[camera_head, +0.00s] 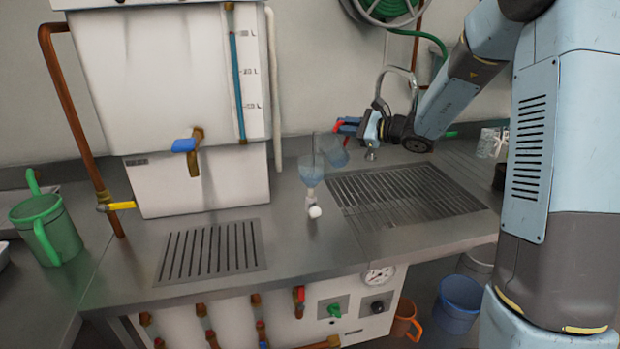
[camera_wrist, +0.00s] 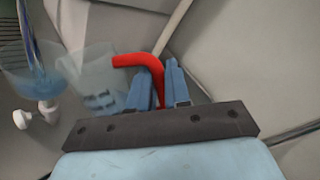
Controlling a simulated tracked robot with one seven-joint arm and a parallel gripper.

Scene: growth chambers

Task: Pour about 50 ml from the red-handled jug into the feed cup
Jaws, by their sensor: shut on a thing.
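The red-handled jug (camera_head: 334,153) is clear, with a bluish tint low in it. My gripper (camera_head: 347,126) is shut on its red handle, which shows between the fingers in the wrist view (camera_wrist: 128,61). The jug appears tilted, just right of the feed cup and close to its rim. The feed cup (camera_head: 311,174) is clear with bluish content and a white fitting below, left of the slotted drain. In the wrist view the cup (camera_wrist: 30,82) overlaps the see-through jug (camera_wrist: 92,78). I cannot tell whether liquid is flowing or whether the two touch.
A white tank with a blue-handled tap (camera_head: 184,145) stands at the back left. A curved metal faucet (camera_head: 383,90) rises behind my gripper. A green jug (camera_head: 47,228) stands at the far left. Slotted drains (camera_head: 212,250) lie in the counter, which is clear at front.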

